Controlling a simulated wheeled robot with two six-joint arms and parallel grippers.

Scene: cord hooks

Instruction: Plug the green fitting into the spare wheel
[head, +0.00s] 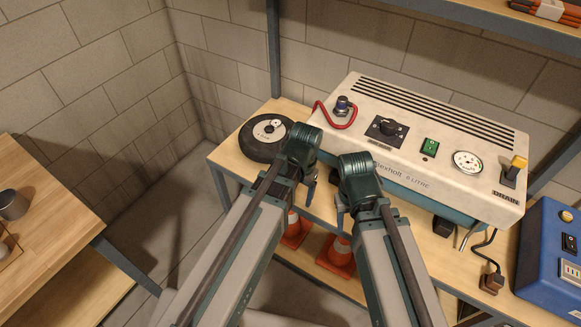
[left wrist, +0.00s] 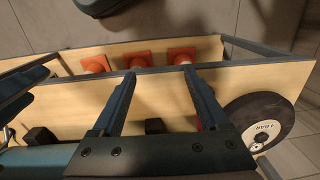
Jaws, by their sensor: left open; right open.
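The spare wheel (head: 256,146), a black tyre with a pale hub, lies flat at the bench's left end. The left wrist view shows it at the right (left wrist: 283,112), beside my fingers and apart from them. My left gripper (head: 310,190) is open and empty, in front of the bench, to the right of and below the wheel in the head view; its spread fingers show in the left wrist view (left wrist: 160,75). My right gripper (head: 340,213) is open just to its right. I cannot make out a green fitting; a red hose (head: 320,103) loops by a blue-and-metal coupling (head: 342,105) on the compressor.
The white compressor (head: 440,125) with gauge, knob and green switch (head: 430,147) fills the bench (head: 232,158) right of the wheel. Orange cones (head: 338,255) stand on the lower shelf. A blue box (head: 548,255) stands far right. A wooden table (head: 50,200) with a mug is left.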

